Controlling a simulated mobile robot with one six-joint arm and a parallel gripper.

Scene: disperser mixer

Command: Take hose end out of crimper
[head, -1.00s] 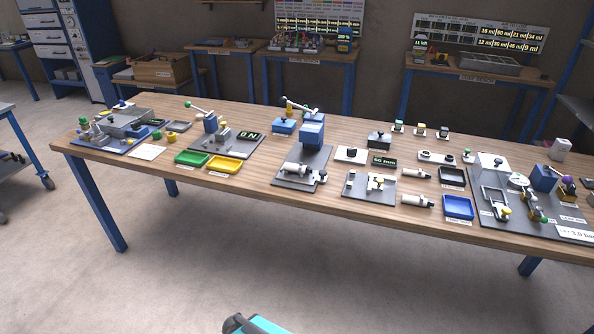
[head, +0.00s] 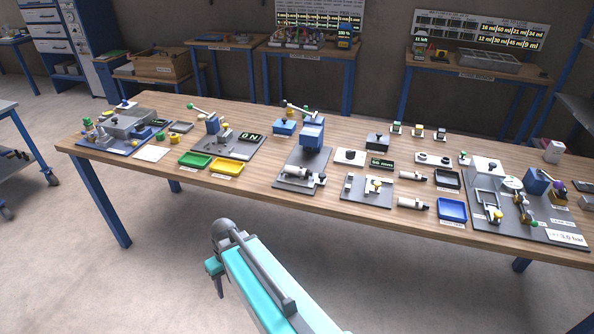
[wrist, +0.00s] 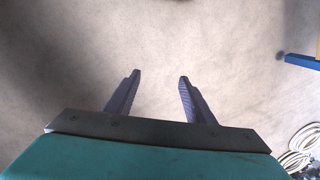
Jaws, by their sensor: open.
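My gripper (wrist: 159,76) is open and empty in the wrist view, with bare floor between and beyond its fingers. In the head view my arm is in front of the bench, well short of the things on it. A tall blue press with a lever (head: 312,134) stands on a grey plate at mid-bench; it may be the crimper, but I cannot tell for sure. A pale cylindrical piece (head: 299,172) lies at the front of that plate, perhaps a hose end. White cylinders with dark tips (head: 412,176) lie on the bench to the right.
The wooden bench (head: 250,187) runs across the view. Green (head: 194,160), yellow (head: 226,167) and blue (head: 453,210) trays sit along its front. A lever station (head: 210,125) is at left, a larger fixture plate (head: 520,232) at right. The floor in front is clear.

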